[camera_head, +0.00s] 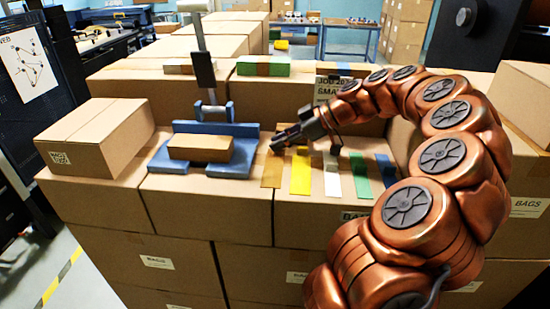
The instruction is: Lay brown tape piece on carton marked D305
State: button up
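A brown tape piece (272,171) lies flat on a carton top, leftmost in a row of strips. Beside it lie yellow (300,174), white (332,178), green (360,178) and blue (386,170) strips. My gripper (305,148) is above the far ends of the strips, with its fingers spread and nothing seen between them. Its left finger is near the far end of the brown piece; I cannot tell whether they touch. No marking that reads D305 is legible. A small brown carton (200,149) sits in a blue cradle (236,165) left of the strips.
A larger carton (100,135) with a square printed code stands at the left. A dark-handled upright lever (203,70) rises behind the cradle. My arm covers the right side.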

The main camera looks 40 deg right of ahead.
grip_shut()
jog(key=shift+r, duration=0.1)
dwell(0.3)
jog(key=shift+r+b, duration=1.1)
jog(key=shift+r, duration=0.4)
jog(key=s+b, duration=0.2)
jog(key=s, duration=0.2)
jog(key=s+a+r+b, duration=0.1)
jog(key=s, duration=0.4)
jog(key=s+a+b, duration=0.1)
jog(key=s+b, duration=0.1)
jog(key=s, duration=0.3)
jog(key=shift+s+r+b, duration=0.1)
jog(key=shift+r+b, duration=0.1)
jog(key=shift+b, duration=0.15)
jog(key=shift+s+a+r, duration=0.15)
jog(key=shift+s+r, duration=0.05)
jog(key=shift+s, duration=0.65)
jog(key=shift+r, duration=0.1)
